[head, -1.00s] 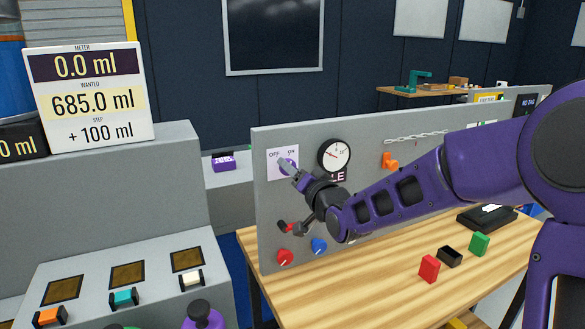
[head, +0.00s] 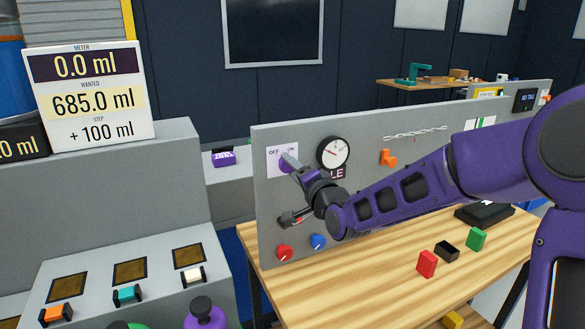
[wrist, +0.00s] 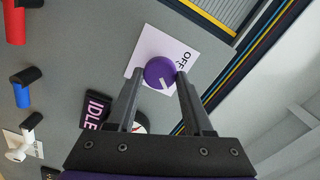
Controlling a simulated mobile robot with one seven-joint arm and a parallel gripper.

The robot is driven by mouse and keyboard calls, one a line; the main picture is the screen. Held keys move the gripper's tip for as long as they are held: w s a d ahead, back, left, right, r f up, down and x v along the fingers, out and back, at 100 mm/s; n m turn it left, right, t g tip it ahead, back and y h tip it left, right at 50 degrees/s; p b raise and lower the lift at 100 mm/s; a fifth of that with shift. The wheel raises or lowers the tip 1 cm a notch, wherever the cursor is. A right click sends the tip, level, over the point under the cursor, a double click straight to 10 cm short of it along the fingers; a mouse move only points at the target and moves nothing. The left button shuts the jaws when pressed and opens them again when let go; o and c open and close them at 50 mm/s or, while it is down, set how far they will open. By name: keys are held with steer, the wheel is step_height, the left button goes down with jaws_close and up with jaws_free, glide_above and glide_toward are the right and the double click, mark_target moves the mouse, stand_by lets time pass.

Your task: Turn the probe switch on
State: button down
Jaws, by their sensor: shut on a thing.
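The probe switch is a round purple knob (wrist: 158,70) on a white plate (wrist: 190,52) marked OFF and ON. The plate also shows on the grey upright panel in the head view (head: 274,165). My gripper (wrist: 160,76) is shut on the knob, with one dark finger on each side of it. In the wrist view the knob's white mark points down and right, away from the OFF label at the upper right.
A round gauge (head: 333,152) with an IDLE label sits right of the switch. An orange handle (head: 388,157), a red knob (head: 285,253) and a blue knob (head: 318,241) are on the same panel.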

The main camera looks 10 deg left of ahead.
steer(key=shift+c, duration=1.5)
jaws_free()
steer(key=v, duration=1.7)
steer(key=shift+s+d+p, duration=0.15)
steer(key=shift+s+p, duration=0.05)
steer(key=shift+p, duration=0.1)
